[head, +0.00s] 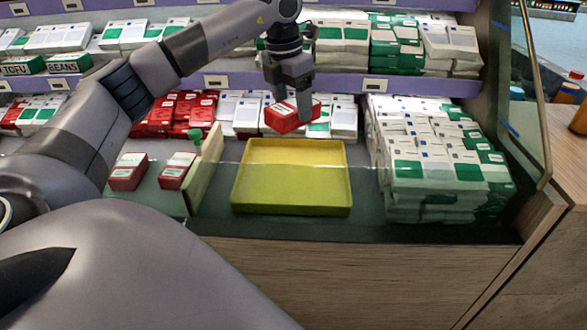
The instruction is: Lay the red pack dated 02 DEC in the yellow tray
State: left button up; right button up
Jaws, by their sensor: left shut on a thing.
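My left gripper (294,98) is shut on a red pack (288,121) with a white label on top. It holds the pack above the back edge of the yellow tray (291,207). The tray is empty and lies on the glass counter. Two other red packs with white labels, a left one (127,173) and a right one (176,172), lie on the counter left of the tray. The dates on the packs are too small to read. My right gripper is not in view.
A low upright divider (205,168) with a green knob stands between the two packs and the tray. Stacked white and green packs (432,165) stand right of the tray. Shelves of packs, including more red ones (180,112), run behind.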

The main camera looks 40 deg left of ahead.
aim_at(284, 108)
pick_arm(q)
jog(key=shift+f+b, duration=2.15)
jog(key=shift+f, duration=5.4)
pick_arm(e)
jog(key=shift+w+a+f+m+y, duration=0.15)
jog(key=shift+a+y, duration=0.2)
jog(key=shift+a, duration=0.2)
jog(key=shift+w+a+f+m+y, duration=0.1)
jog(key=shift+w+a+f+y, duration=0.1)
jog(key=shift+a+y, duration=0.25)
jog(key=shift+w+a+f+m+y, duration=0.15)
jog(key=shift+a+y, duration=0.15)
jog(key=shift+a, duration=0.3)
pick_arm(q)
jog(key=shift+f, duration=0.1)
jog(key=o, duration=1.2)
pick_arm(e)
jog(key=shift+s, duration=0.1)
